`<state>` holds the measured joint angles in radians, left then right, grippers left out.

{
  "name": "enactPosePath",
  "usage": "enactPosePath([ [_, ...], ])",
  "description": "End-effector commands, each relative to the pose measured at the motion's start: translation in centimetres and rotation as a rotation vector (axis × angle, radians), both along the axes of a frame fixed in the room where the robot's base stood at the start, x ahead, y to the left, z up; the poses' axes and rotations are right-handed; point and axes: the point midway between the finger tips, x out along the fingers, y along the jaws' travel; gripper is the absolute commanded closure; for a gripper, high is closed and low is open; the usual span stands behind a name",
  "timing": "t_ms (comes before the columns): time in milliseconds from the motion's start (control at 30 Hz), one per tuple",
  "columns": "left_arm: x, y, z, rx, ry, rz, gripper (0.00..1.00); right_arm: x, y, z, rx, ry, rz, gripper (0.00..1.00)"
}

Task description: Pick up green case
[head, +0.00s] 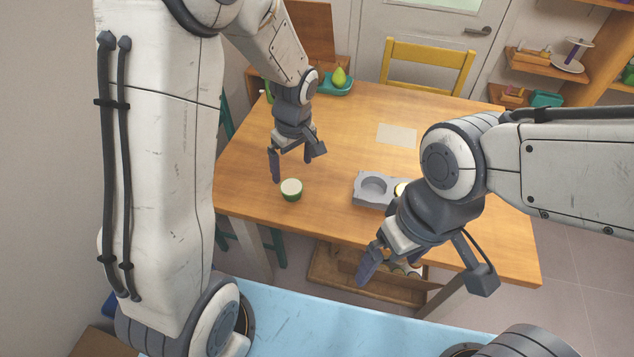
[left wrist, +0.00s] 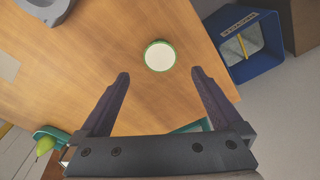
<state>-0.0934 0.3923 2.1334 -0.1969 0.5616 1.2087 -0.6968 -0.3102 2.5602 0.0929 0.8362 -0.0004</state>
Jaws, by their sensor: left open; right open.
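The green case (head: 291,189) is a small round tub with a white top, standing on the wooden table (head: 340,130) near its front left edge. My left gripper (head: 291,168) is open just above and behind it in the head view, with nothing between its fingers. In the left wrist view the green case (left wrist: 160,56) appears ahead of the open fingers (left wrist: 160,82), roughly centred between them and apart from both. My right gripper (head: 390,265) is open and empty in front of the table's front edge.
A grey block with a round recess (head: 373,187) stands right of the case, partly hidden by my right arm. A pale sheet (head: 397,134) lies farther back. A green dish (head: 337,89) holds a pear. A blue bin (left wrist: 247,45) is beyond the table edge.

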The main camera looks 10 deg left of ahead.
Motion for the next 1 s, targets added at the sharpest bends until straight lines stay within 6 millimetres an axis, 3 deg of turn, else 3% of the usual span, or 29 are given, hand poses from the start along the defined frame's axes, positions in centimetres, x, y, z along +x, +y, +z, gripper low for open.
enactPosePath([
  [200, 0.2, 0.2, -3.5, 0.001, 0.007, -0.002, 0.0, 0.0, 0.0, -0.3, 0.0, 0.0, 0.0, 0.0],
  [467, 0.3, 0.5, -5.6, 0.0, 0.005, -0.002, 0.0, 0.0, 0.0, -0.2, 0.0, 0.0, 0.0, 0.0],
  [700, 0.5, 1.3, -9.1, 0.001, 0.006, -0.003, 0.0, 0.0, 0.0, -0.3, 0.0, 0.0, 0.0, 0.0],
  [1000, 0.6, 1.4, -9.9, 0.0, 0.002, -0.003, 0.0, 0.0, 0.0, -0.3, 0.0, 0.0, 0.0, 0.0],
])
